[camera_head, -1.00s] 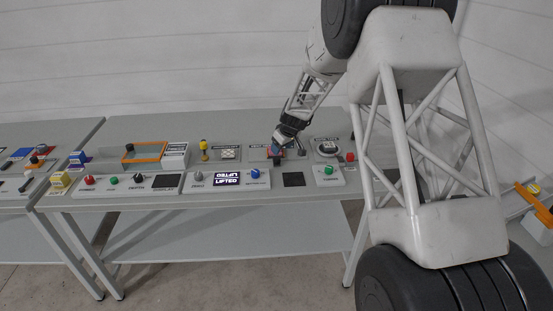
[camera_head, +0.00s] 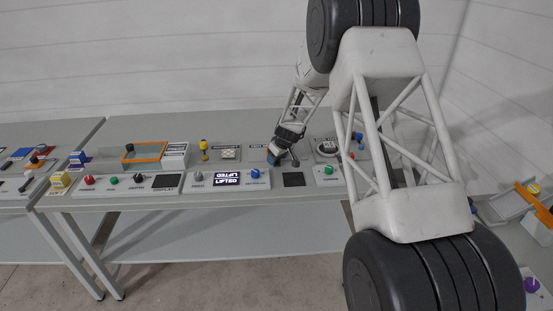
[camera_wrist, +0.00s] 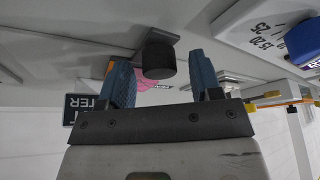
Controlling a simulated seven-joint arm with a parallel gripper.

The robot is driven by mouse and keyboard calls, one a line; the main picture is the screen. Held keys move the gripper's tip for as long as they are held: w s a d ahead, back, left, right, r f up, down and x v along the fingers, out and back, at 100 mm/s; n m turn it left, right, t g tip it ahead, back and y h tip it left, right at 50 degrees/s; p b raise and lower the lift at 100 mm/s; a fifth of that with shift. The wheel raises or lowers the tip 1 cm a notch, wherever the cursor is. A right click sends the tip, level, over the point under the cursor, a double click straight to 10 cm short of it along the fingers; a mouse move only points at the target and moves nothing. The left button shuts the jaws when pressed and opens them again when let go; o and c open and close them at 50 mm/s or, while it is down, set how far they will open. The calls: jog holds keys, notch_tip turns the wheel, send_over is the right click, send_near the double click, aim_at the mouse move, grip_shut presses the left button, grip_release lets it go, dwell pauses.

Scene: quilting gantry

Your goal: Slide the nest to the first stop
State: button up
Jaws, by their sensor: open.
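My gripper (camera_head: 275,160) is low over the back row of the bench, and its open blue fingers also show in the wrist view (camera_wrist: 158,62). A black cylindrical knob (camera_wrist: 159,57) on a grey bracket lies between the fingers in the wrist view, with gaps showing at its sides; the fingers are not closed on it. A pink piece (camera_wrist: 147,84) shows behind the knob, partly hidden by it and a finger. I cannot tell for sure which part is the nest, and no stop can be made out.
A front panel with a lit "LIFTED" display (camera_head: 227,179) and a blue knob (camera_head: 255,174) lies before the gripper. A round dial unit (camera_head: 327,147) stands to its right, and a yellow-topped post (camera_head: 203,146) to its left. An orange-framed tray (camera_head: 143,153) is further left.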

jog(key=shift+w+a+f, duration=0.1)
jog(key=shift+f, duration=0.25)
jog(key=shift+c, duration=0.2)
